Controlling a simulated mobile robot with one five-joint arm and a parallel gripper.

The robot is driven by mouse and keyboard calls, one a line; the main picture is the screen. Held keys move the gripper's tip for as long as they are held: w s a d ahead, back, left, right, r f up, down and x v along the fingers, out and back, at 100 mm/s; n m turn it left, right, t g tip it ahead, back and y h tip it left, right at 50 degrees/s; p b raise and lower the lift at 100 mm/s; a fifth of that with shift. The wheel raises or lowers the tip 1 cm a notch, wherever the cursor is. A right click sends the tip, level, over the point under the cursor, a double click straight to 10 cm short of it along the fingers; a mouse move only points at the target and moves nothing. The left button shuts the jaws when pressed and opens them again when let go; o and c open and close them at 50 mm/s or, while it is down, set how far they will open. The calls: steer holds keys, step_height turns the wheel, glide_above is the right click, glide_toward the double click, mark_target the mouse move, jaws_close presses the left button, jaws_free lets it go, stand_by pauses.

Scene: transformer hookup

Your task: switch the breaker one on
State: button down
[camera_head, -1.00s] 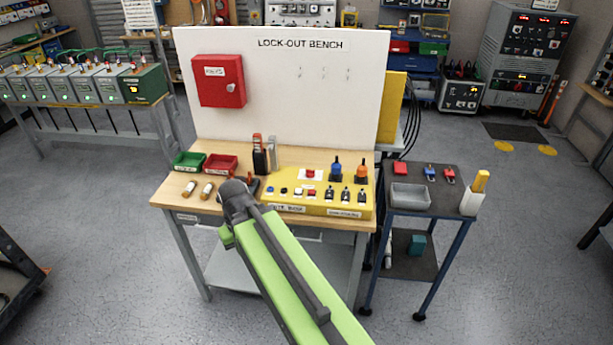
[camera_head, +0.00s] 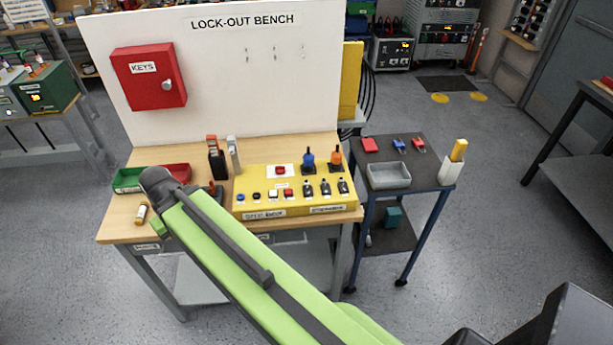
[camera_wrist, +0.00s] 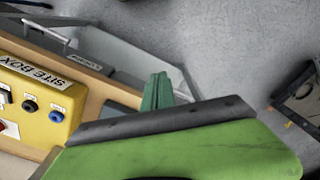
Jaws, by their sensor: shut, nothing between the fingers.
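A yellow control box (camera_head: 300,209) sits on the front right of the lock-out bench, with a row of buttons and several black toggle-like switches (camera_head: 325,187). I cannot read which is breaker one. Behind its left end stand a black upright device with an orange-red top (camera_head: 216,160) and a grey one (camera_head: 234,155).
A green tray (camera_head: 128,180), a partly hidden red tray (camera_head: 178,171) and a small cylinder (camera_head: 141,214) lie at the bench's left. A red KEYS cabinet (camera_head: 148,78) hangs on the white board. A dark cart (camera_head: 400,150) with a grey bin stands close on the right.

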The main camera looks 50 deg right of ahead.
steer(key=d+r+n+p, duration=0.2)
steer(key=d+r+p, duration=0.2)
steer(key=d, duration=0.6)
step_height(320, 180, up, 11)
steer(key=n+t+y+p, duration=0.2)
steer(key=n+t+p, duration=0.1)
steer(key=n+p, duration=0.6)
glide_above(306, 186)
steer(key=s+d, duration=0.2)
steer(key=s, duration=0.2)
steer(key=m, duration=0.1)
steer(key=shift+w+d+f+p, duration=0.15)
steer(key=shift+w+p, duration=0.1)
steer(key=shift+p, duration=0.1)
steer(key=b+x, duration=0.8)
steer(key=x, duration=0.1)
steer(key=s+b+x, duration=0.1)
steer(key=b+x, duration=0.3)
steer(key=b, duration=0.1)
steer(key=shift+w+d+f, duration=0.1)
steer(key=shift+d+f, duration=0.2)
steer(key=shift+f, duration=0.3)
